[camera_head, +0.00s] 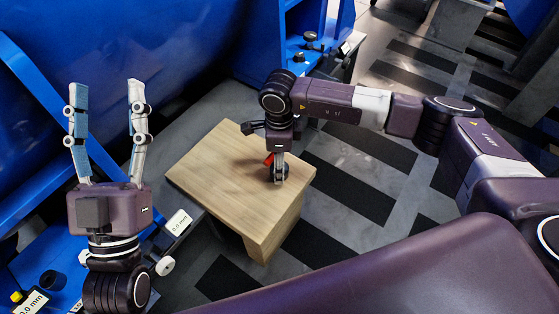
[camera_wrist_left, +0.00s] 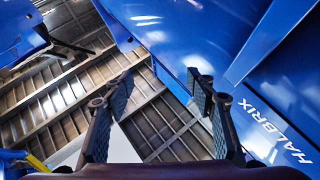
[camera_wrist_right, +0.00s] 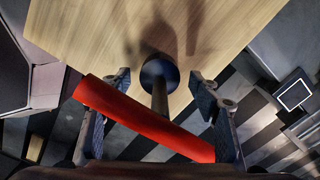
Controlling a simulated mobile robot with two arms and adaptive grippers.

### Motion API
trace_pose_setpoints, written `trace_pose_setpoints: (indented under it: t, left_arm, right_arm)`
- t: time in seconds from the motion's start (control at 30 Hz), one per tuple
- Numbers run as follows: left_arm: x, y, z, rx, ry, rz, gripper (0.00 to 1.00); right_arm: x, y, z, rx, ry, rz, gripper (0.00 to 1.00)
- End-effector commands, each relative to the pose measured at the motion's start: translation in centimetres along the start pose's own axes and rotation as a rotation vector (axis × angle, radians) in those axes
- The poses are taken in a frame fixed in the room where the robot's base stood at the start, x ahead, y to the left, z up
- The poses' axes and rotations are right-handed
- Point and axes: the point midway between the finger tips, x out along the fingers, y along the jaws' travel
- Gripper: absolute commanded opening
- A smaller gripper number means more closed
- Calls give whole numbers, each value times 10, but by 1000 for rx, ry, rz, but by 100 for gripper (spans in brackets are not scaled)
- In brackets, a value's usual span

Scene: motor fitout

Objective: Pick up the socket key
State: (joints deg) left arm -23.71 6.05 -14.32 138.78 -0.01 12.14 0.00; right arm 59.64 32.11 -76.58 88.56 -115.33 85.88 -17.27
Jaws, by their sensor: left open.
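The socket key has a red crossbar (camera_wrist_right: 140,118) and a dark shaft with a round dark socket end (camera_wrist_right: 160,72). It shows large in the right wrist view, with the socket end toward the wooden block's top. In the head view only a bit of red (camera_head: 269,160) shows beside my right gripper (camera_head: 279,175); the rest is hidden. My right gripper points down over the block, its fingers (camera_wrist_right: 160,90) apart on either side of the shaft, with the crossbar slanting across them. My left gripper (camera_head: 102,95) is open, empty and raised at the left.
The wooden block (camera_head: 215,170) stands on a grey floor with dark strips (camera_head: 350,185). Large blue machinery (camera_head: 110,45) fills the back and left. A blue stand with dark knobs (camera_head: 310,38) is behind the block.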

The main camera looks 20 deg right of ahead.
Motion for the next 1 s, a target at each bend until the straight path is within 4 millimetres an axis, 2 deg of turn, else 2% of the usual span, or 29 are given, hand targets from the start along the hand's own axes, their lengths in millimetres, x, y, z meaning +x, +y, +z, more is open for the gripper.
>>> trace_pose_setpoints:
  t: [0.07,0.47,0.87,1.0]
  left_arm:
    - [0,0,0,0,-1,0,51]
    - [0,0,1,1,-2,0,51]
    - [1,0,3,1,-19,-1,51]
    - [0,-2,22,3,-109,-5,51]
  right_arm:
    - [0,0,0,0,0,0,46]
    - [0,0,0,0,0,0,2]
    - [-6,-1,1,0,-2,-2,0]
    - [-17,-1,1,-1,-2,-1,0]
